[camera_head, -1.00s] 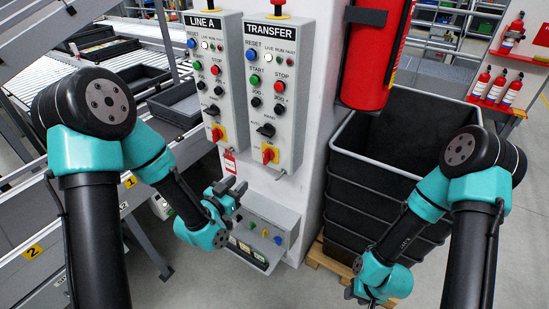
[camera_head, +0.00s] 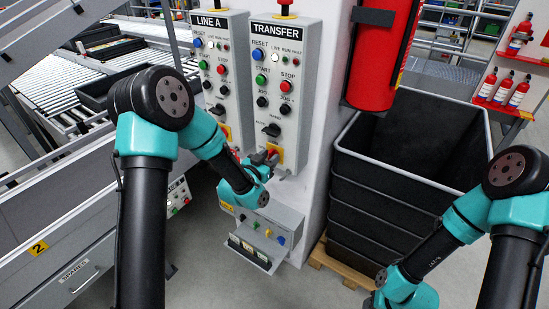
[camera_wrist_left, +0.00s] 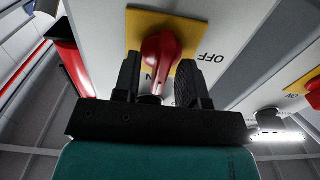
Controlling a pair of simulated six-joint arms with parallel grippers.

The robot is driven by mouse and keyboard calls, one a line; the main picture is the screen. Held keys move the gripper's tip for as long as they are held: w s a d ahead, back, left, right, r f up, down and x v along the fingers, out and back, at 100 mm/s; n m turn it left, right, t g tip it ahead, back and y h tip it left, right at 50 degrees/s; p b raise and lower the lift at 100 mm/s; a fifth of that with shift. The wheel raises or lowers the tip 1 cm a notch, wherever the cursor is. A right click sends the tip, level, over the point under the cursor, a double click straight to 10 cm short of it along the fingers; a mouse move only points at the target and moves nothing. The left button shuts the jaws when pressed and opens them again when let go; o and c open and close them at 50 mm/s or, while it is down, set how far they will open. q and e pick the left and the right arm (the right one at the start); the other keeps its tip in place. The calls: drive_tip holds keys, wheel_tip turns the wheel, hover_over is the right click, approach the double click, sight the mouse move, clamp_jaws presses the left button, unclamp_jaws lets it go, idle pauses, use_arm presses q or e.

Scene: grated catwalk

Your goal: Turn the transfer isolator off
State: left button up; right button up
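The TRANSFER panel (camera_head: 294,59) is a grey box on the white column, with a red rotary isolator handle on a yellow plate at its bottom. In the left wrist view the red handle (camera_wrist_left: 161,52) stands on the yellow plate (camera_wrist_left: 190,32), its long axis roughly up and down in the picture. OFF is printed to its right; an N shows by its lower end. My left gripper (camera_wrist_left: 158,85) is open, with one finger on each side of the handle; firm contact cannot be seen. In the head view my left gripper (camera_head: 262,162) partly hides the isolator. My right gripper is mostly cut off at the bottom edge.
The LINE A panel (camera_head: 210,62) stands close on the left. A grey box with buttons (camera_head: 270,228) juts out below. A red extinguisher (camera_head: 378,60) hangs to the right, above stacked black crates (camera_head: 385,190). A second yellow-plated isolator (camera_wrist_left: 306,90) shows in the wrist view.

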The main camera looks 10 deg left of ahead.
use_arm(q)
drive_tip(key=shift+w, duration=0.1)
drive_tip(key=shift+c, duration=0.2)
clamp_jaws()
